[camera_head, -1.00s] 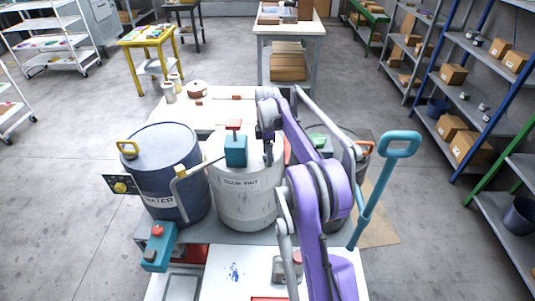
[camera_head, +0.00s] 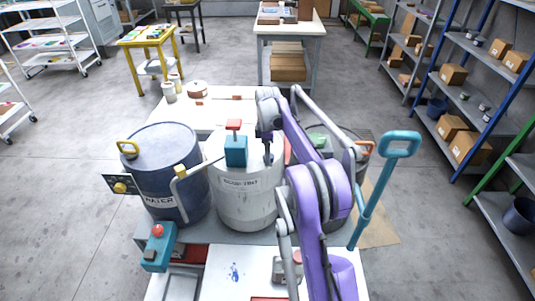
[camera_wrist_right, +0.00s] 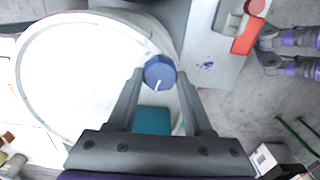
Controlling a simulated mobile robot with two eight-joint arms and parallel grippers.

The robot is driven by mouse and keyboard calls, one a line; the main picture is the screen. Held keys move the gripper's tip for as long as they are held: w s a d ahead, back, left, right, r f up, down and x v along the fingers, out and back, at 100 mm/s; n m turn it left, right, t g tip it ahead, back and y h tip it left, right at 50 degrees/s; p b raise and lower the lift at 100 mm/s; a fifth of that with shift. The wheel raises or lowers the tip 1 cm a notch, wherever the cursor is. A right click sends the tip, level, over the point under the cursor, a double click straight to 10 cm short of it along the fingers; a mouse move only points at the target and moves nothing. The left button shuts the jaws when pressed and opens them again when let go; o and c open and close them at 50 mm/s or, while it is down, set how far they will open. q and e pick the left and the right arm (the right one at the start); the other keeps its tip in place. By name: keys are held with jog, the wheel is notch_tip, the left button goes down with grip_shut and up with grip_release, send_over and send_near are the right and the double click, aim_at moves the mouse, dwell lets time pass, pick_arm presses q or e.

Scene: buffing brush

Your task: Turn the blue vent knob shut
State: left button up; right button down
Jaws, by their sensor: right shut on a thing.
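The blue vent knob (camera_wrist_right: 160,72) has a short white mark on its top. It sits near the rim of the white drum's lid (camera_wrist_right: 85,75) in the right wrist view. My right gripper (camera_wrist_right: 160,76) has one finger on each side of the knob and is shut on it. In the head view the same gripper (camera_head: 267,152) reaches down to the top of the white drum (camera_head: 248,205), and the knob is hidden there. My left gripper does not show.
A teal block with a red top (camera_head: 235,148) stands on the white drum, close beside my gripper. A dark blue water drum (camera_head: 168,190) stands to the left. A teal handle (camera_head: 400,145) rises on the right. Shelves (camera_head: 480,90) line the right side.

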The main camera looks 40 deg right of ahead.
jog(key=m, duration=0.4)
jog(key=shift+d+m, duration=0.1)
jog(key=shift+m, duration=0.2)
jog(key=m, duration=0.3)
jog(key=shift+m, duration=0.4)
jog(key=m, duration=0.3)
jog(key=shift+d, duration=0.1)
jog(key=shift+m, duration=2.1)
jog(key=shift+c, duration=1.5)
grip_release()
